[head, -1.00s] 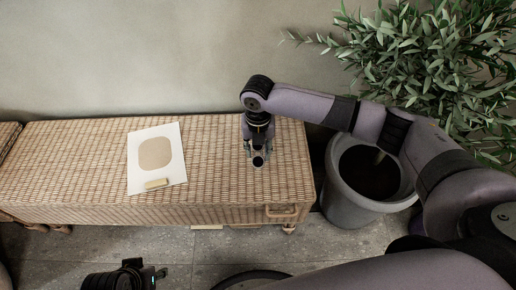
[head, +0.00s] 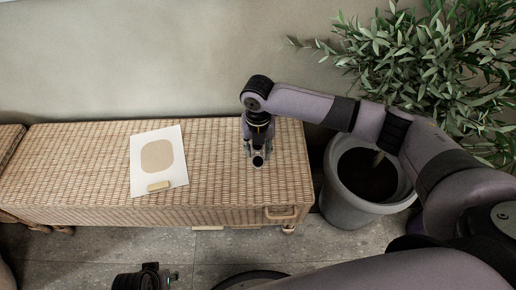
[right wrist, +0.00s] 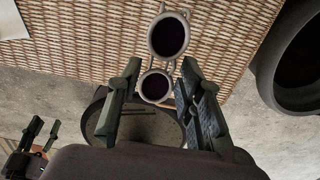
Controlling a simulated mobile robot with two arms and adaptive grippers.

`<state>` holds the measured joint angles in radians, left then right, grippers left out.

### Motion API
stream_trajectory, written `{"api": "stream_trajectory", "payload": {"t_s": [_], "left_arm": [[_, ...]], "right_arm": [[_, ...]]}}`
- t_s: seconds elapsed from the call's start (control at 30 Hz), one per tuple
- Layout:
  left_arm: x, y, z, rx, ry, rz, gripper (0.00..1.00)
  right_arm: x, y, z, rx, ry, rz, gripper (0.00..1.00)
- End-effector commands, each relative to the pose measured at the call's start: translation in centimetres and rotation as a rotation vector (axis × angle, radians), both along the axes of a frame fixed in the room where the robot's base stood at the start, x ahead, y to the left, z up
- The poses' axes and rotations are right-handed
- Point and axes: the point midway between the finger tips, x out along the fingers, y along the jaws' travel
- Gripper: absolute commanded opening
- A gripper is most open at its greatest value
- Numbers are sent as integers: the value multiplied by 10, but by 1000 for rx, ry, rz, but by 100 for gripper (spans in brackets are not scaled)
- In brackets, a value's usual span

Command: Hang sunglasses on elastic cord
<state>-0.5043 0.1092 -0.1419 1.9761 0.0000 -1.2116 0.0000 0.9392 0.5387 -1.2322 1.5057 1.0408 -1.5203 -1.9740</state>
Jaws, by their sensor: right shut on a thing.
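The sunglasses have two round dark lenses in a grey-beige frame (right wrist: 168,36). They show clearly in the right wrist view, one lens beyond my fingertips and one between the fingers. In the head view, a dark lens (head: 258,161) shows just below my right gripper (head: 258,150). My right gripper is shut on the sunglasses and holds them over the right part of the woven bench (head: 90,165). My left gripper (right wrist: 42,128) is empty, its fingers apart, at the lower left of the right wrist view. No elastic cord can be made out.
A grey pot (head: 344,205) with a leafy plant (head: 425,60) stands right of the bench. The bench between sheet and gripper is clear.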

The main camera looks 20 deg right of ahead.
Motion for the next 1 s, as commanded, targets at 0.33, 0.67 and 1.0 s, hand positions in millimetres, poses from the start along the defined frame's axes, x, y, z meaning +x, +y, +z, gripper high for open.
{"api": "stream_trajectory", "payload": {"t_s": [0.33,0.67,1.0], "left_arm": [[0,0,-7,0,3,-1,41],[-1,0,-6,0,3,0,41],[-1,0,-5,1,3,0,41]], "right_arm": [[0,0,1,0,0,0,1],[-2,0,14,-5,-17,-162,1],[-9,-3,59,-52,-73,-769,1]]}}
